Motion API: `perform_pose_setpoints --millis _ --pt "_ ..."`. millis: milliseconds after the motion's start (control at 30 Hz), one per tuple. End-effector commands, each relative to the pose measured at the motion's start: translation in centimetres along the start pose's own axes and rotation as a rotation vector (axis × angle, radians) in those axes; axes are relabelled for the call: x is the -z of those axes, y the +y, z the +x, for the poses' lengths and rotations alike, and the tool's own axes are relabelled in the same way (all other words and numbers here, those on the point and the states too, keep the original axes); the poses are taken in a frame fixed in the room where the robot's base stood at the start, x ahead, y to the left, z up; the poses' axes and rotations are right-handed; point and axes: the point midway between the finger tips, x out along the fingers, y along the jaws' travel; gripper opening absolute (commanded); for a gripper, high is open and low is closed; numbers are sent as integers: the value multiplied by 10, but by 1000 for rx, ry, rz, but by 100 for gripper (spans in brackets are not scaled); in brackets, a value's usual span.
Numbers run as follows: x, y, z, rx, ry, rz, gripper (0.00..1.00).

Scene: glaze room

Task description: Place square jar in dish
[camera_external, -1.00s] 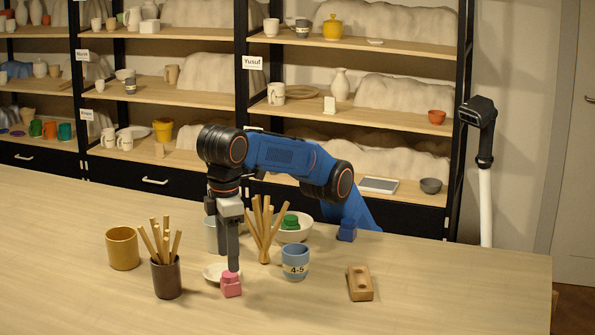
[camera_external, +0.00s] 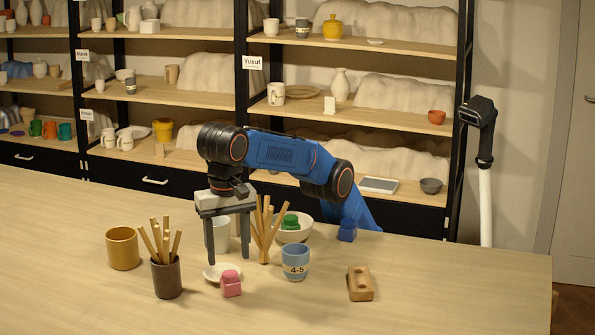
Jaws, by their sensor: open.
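A pink square jar (camera_external: 231,283) stands on the table at the front middle. A green square jar (camera_external: 290,221) sits in a white bowl (camera_external: 306,232) farther back. A blue square jar (camera_external: 347,231) stands right of that bowl, beside my arm. My gripper (camera_external: 229,258) points down, open and empty, its two fingers spread left and right.
A blue cup (camera_external: 295,263) marked 4-5 and a wooden block (camera_external: 360,284) stand right. Sticks (camera_external: 265,232) rise behind the gripper, next to a white cup (camera_external: 219,235). A dark cup with sticks (camera_external: 166,278) and an ochre cup (camera_external: 122,248) stand left. The front table is clear.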

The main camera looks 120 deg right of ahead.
Motion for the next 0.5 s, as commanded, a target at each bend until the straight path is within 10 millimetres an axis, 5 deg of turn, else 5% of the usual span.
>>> perform_pose_setpoints --millis 500 --pt "0 0 30 -1 1 6 55"
